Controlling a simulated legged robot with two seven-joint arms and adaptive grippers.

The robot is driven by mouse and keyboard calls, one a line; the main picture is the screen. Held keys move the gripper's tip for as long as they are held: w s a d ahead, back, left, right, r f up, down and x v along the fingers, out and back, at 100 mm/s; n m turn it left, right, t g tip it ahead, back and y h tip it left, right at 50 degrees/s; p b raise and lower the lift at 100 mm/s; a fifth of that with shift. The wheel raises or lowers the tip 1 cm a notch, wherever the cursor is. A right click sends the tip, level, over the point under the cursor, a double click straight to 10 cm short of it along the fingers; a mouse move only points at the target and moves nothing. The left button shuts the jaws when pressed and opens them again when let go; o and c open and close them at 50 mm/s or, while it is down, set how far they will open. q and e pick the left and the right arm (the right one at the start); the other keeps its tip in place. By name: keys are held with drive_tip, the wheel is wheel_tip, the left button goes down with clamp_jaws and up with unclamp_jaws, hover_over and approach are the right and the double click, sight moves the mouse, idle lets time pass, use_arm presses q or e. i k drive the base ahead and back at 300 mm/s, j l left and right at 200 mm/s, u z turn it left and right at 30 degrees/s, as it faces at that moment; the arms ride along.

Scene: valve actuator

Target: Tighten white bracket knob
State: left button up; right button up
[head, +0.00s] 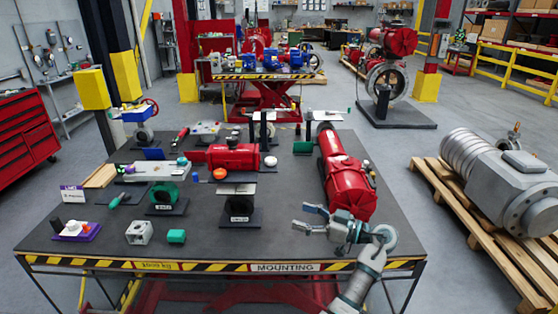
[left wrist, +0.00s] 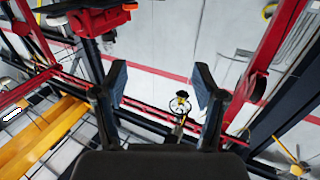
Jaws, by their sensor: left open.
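A white flat bracket (head: 150,171) lies at the left middle of the table in the head view, with small knobs on it. A separate round white knob (head: 270,161) shows right of the red cylinder. My left gripper (head: 305,217) is open and empty over the front right of the table, well apart from the bracket. In the left wrist view its two fingers (left wrist: 160,85) are spread with nothing between them. The bracket is not recognisable in that view. My right gripper is not in view.
A long red actuator (head: 345,180) lies beyond my left gripper. The front middle is clear. A pallet (head: 480,225) with a grey actuator stands right.

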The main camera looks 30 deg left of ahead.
sight(270, 162)
drive_tip(key=i+j, duration=0.65)
drive_tip(key=i, duration=0.05)
